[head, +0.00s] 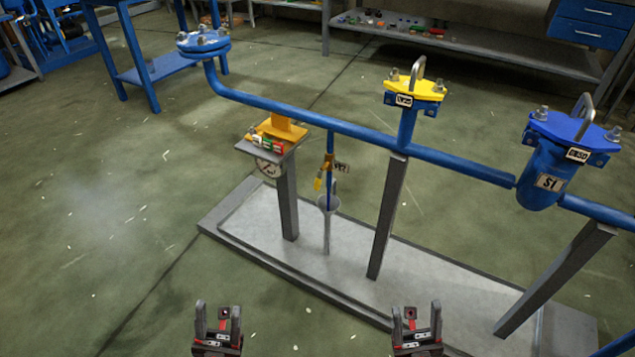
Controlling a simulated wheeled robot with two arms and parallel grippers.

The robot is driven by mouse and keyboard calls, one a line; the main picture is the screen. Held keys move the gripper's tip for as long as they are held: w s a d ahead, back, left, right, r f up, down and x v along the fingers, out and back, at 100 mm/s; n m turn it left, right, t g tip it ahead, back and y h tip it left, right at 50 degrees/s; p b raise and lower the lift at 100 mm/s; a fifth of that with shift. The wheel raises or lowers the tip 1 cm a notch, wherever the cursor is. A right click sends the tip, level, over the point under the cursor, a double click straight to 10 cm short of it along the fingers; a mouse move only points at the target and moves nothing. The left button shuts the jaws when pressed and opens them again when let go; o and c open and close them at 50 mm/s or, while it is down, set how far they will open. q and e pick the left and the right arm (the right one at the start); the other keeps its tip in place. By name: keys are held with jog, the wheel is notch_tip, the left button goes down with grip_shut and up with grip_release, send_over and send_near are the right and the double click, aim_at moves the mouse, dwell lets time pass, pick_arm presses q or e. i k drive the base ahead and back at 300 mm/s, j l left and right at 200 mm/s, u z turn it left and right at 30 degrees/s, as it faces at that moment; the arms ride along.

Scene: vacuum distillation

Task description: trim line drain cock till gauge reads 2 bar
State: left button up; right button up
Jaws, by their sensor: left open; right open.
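A blue pipe line (350,130) runs across a grey stand. A thin drain branch hangs from it, with a small brass cock (329,160) and a yellow handle (318,184) hanging beside it. A tag is next to the cock. Under the branch is a grey funnel (328,203) on a thin tube. A round white gauge (268,168) sits under a small plate on a post; its reading is too small to tell. My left gripper (218,322) and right gripper (417,322) are both open and empty at the bottom edge, apart from the cock.
The low plinth (232,213) carries several grey posts (388,217). A yellow-topped fitting (415,90) and a blue strainer (550,170) stand on the line. A shelf bench (450,40) is at the back. The floor at left is clear.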

aim_at(316, 185)
jog(key=z, duration=1.2)
jog(key=j+u, duration=0.15)
jog(key=j, duration=0.3)
jog(key=i+j+u, duration=0.1)
jog(key=j, duration=0.4)
